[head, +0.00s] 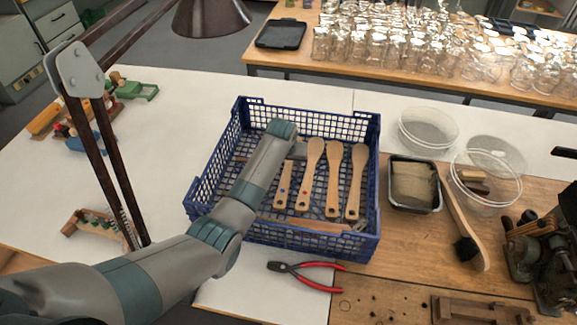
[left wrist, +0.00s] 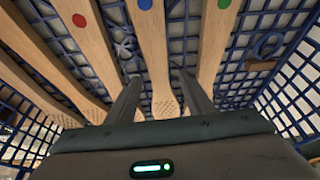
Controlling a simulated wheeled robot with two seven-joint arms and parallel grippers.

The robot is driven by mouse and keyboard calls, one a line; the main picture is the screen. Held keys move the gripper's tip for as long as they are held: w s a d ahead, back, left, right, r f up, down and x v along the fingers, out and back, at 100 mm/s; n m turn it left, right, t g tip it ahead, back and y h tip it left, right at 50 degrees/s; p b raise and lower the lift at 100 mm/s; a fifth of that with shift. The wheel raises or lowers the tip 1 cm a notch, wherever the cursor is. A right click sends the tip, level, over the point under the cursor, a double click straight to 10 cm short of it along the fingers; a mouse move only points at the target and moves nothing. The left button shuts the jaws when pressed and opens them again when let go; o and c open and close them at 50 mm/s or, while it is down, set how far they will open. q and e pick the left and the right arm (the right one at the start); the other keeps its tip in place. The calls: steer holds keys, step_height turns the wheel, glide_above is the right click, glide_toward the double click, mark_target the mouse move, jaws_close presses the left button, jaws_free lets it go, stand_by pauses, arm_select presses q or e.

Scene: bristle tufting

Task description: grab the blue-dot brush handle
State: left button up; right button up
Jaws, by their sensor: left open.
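The blue-dot brush handle (head: 283,188) lies in the blue plastic crate (head: 312,243), the leftmost of the handles visible there. In the left wrist view the blue-dot handle (left wrist: 150,45) runs down the middle, its far end between the two fingers of my left gripper (left wrist: 160,98). The left gripper is open, with a finger on either side of the handle; contact is not clear. In the head view my left wrist hides most of the gripper. My right gripper is not in view.
A red-dot handle (left wrist: 88,40) and a green-dot handle (left wrist: 214,45) flank it closely. The crate's walls surround the handles. Red pliers (head: 305,273) lie in front, a lamp (head: 212,18) stands at left, and glass dishes (head: 428,128) and a dark tray (head: 414,184) stand at right.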

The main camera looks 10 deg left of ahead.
mark_target(288, 166)
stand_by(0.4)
arm_select(q)
steer(key=c, duration=1.2)
steer(key=shift+r, duration=0.1)
steer(key=shift+r, duration=0.25)
step_height(288, 166, up, 3)
steer(key=shift+w+r+b, duration=0.1)
steer(key=shift+r+b, duration=0.05)
steer(key=shift+b, duration=0.65)
steer(key=s+d+r+b, duration=0.2)
steer(key=s+d+r, duration=0.5)
steer(key=s+d, duration=0.1)
steer(key=shift+s, duration=0.3)
